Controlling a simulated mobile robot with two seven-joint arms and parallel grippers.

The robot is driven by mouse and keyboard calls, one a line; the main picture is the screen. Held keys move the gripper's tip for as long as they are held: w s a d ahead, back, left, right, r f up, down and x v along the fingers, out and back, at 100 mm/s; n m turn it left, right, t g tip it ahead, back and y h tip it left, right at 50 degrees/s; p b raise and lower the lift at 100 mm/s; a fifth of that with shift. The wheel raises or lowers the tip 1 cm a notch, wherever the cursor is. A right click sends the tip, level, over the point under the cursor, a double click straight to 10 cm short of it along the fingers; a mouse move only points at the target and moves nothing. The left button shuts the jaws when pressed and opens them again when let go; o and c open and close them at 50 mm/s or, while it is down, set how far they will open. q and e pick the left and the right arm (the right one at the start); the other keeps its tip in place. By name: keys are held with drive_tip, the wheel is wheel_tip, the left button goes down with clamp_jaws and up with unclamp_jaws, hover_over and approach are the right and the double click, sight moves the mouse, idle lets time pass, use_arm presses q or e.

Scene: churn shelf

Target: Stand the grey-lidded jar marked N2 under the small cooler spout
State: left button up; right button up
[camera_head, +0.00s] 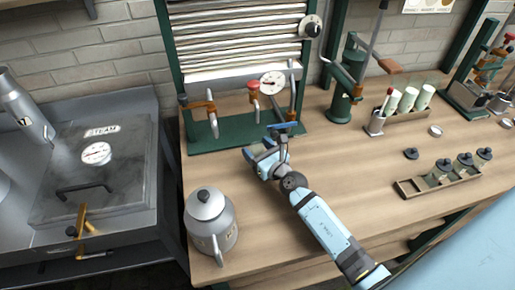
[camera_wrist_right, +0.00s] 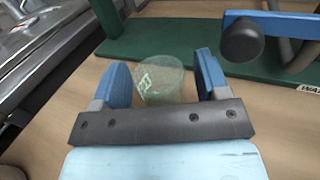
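A clear glass jar (camera_wrist_right: 160,75) with a pale green mark, which I cannot read surely, stands between the fingers of my right gripper (camera_wrist_right: 165,75) in the wrist view. A gap shows between the jar and the right-hand finger, so the gripper looks open around it. No lid shows on this jar. In the head view my right gripper (camera_head: 265,152) is low over the table at the front edge of the cooler's green base (camera_head: 225,138), and it hides the jar. The ribbed cooler (camera_head: 240,40) has several pipes and spouts above that base. My left gripper is out of view.
A loose dark lid (camera_head: 411,153) lies beside a wooden tray (camera_head: 425,187) of lidded jars. A metal pot (camera_head: 210,220) stands at the front left. A blue lever (camera_wrist_right: 285,22) with a black knob is close to the right gripper. Table between gripper and tray is clear.

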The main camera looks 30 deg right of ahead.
drive_tip(key=shift+r, duration=0.3)
drive_tip(key=s, duration=0.3)
drive_tip(key=s+d, duration=0.1)
drive_tip(key=s, duration=0.3)
drive_tip(key=s+b, duration=0.1)
drive_tip(key=s, duration=0.2)
drive_tip(key=shift+s+d+f, duration=0.2)
drive_tip(key=shift+s+d, duration=0.05)
drive_tip(key=shift+s, duration=0.05)
drive_tip(key=shift+s+r, duration=0.1)
drive_tip(key=shift+s, duration=0.55)
